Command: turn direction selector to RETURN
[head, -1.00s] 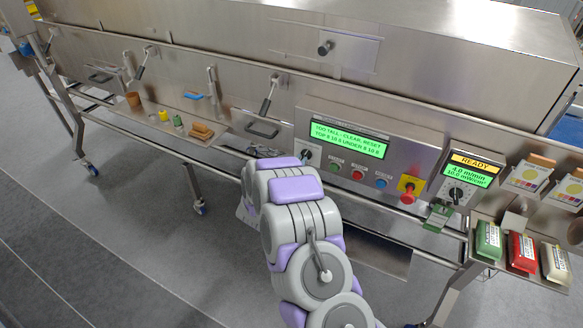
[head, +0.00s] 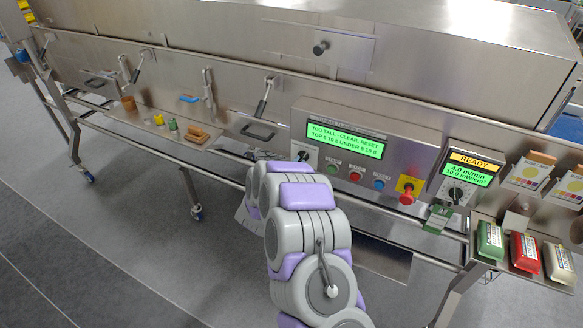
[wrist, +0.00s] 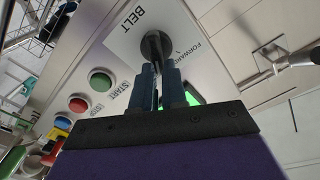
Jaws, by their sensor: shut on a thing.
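The direction selector is a dark round knob (wrist: 156,46) on a white plate marked BELT, with FORWARD lettered to its right in the wrist view. My gripper (wrist: 158,82) has its two blue fingers closed on the knob's lower part. The fingers and the steep angle hide which way the knob points, and I cannot see a RETURN mark. In the head view the selector (head: 305,152) shows at the left end of the control panel (head: 400,150), just above my arm. My arm hides the gripper there.
Beside the selector are a green START button (wrist: 101,80), a red button (wrist: 78,103) and a blue button (head: 378,184). A red emergency knob (head: 406,196) sits further right. The green display (head: 345,140) reads TOO TALL - CLEAR, RESET. A lever handle (head: 264,98) stands to the left.

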